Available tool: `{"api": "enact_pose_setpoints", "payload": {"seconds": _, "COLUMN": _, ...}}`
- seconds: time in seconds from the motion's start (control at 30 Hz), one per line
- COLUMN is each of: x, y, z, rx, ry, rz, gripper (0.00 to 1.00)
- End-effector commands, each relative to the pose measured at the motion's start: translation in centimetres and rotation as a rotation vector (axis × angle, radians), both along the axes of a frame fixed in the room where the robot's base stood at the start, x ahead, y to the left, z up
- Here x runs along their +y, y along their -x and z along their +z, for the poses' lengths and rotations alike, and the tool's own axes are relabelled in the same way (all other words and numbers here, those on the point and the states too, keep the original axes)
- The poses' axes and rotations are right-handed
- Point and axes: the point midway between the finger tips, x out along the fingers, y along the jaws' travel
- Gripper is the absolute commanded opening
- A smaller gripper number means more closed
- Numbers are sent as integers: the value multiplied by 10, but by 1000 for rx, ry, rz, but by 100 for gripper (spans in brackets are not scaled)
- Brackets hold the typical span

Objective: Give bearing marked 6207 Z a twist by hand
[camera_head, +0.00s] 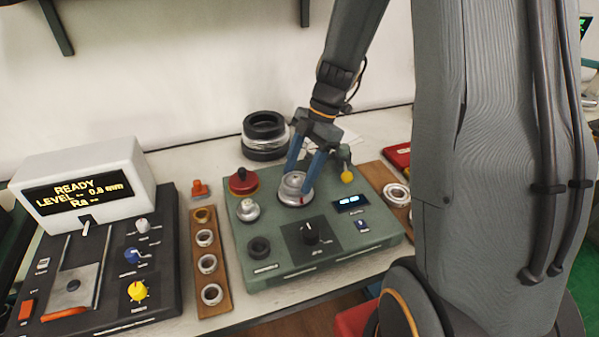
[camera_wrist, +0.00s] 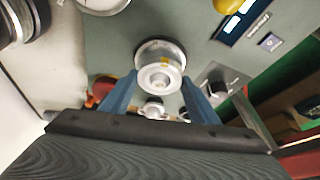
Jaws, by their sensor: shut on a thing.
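A silver bearing (camera_head: 293,186) sits on the round spindle seat of the green test machine (camera_head: 270,270). It also shows in the wrist view (camera_wrist: 160,76), with a small yellow mark on its far side. My gripper (camera_head: 303,176) reaches down from above, its blue fingers on either side of the silver bearing and closed on it. The wrist view shows the two fingertips (camera_wrist: 160,84) flanking it. I cannot read any marking on the bearing. Several other rings lie in a wooden strip (camera_head: 197,229) left of the machine; their markings are too small to read.
The machine carries a red knob (camera_head: 243,182), a silver knob (camera_head: 248,210), a black dial (camera_head: 310,232) and a lit display (camera_head: 351,202). A yellow-tipped part (camera_head: 347,176) stands close right of my gripper. A roughness gauge (camera_head: 80,190) stands left. More rings lie on a wooden board (camera_head: 378,175) right.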

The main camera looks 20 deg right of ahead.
Motion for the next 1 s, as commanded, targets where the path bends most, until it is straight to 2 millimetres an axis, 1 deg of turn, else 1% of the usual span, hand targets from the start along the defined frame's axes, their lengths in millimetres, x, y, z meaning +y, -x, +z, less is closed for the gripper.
{"api": "enact_pose_setpoints", "payload": {"seconds": 0.3, "x": 0, "y": -2, "z": -1, "rx": 0, "ry": 0, "rz": 174, "gripper": 22}}
{"api": "enact_pose_setpoints", "payload": {"seconds": 0.57, "x": 0, "y": -2, "z": 0, "rx": 0, "ry": 0, "rz": 196, "gripper": 22}}
{"api": "enact_pose_setpoints", "payload": {"seconds": 0.77, "x": 1, "y": -4, "z": 0, "rx": 0, "ry": 0, "rz": 367, "gripper": 22}}
{"api": "enact_pose_setpoints", "payload": {"seconds": 1.0, "x": 1, "y": -4, "z": 0, "rx": 0, "ry": 0, "rz": 387, "gripper": 22}}
